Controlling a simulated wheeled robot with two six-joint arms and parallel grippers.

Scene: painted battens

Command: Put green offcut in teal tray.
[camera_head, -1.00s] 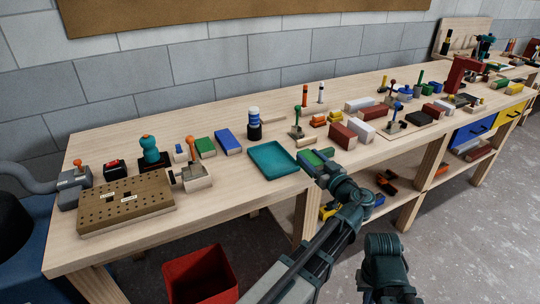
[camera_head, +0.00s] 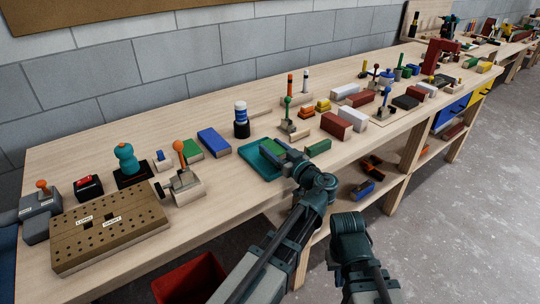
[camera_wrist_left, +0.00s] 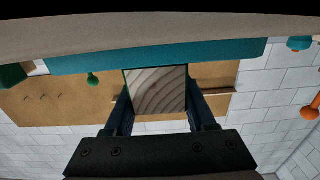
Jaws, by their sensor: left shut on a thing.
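My left gripper (camera_head: 291,160) is shut on the green offcut (camera_head: 271,147). The offcut shows a green painted face in the head view and a bare end-grain face (camera_wrist_left: 156,90) between the fingers in the left wrist view. It is over the right part of the teal tray (camera_head: 252,157); I cannot tell whether it touches the tray floor. The tray lies flat on the bench, and its teal side (camera_wrist_left: 215,52) crosses the left wrist view beyond the offcut. My right arm shows at the lower right of the head view, but its gripper does not.
A drilled board (camera_head: 108,235) and orange-knobbed clamp (camera_head: 182,178) are left.

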